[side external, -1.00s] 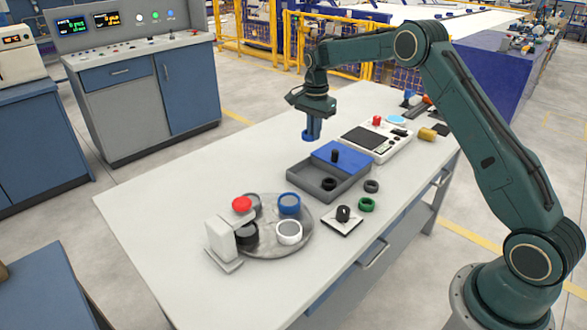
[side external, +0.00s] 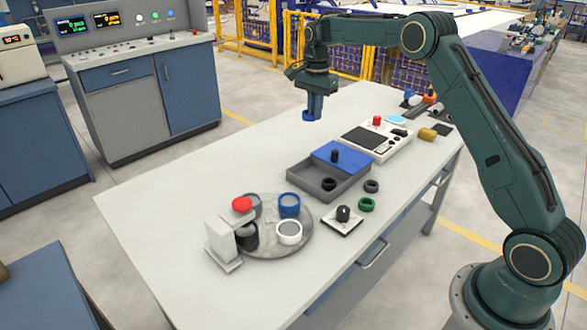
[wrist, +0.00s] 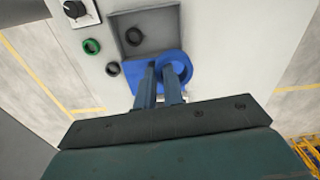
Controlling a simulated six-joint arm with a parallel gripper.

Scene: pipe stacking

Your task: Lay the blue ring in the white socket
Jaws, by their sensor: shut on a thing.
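My gripper (side external: 313,104) is shut on the blue ring (side external: 312,116) and holds it in the air above the far part of the table. In the wrist view, the ring (wrist: 182,62) sits between my fingertips (wrist: 164,72), which hide part of it. The white socket (side external: 289,231) stands upright on the round grey turntable (side external: 272,252), at the near right of that plate. Its top is open, with a grey inside. The ring is well apart from it, up and behind.
Blue (side external: 289,204) and black (side external: 246,238) sockets share the turntable. A white post (side external: 222,243) with a red-topped arm (side external: 242,204) stands at its left edge. A grey tray (side external: 310,183) with a blue plate, a green ring (side external: 366,204) and a black knob (side external: 343,213) lie nearby.

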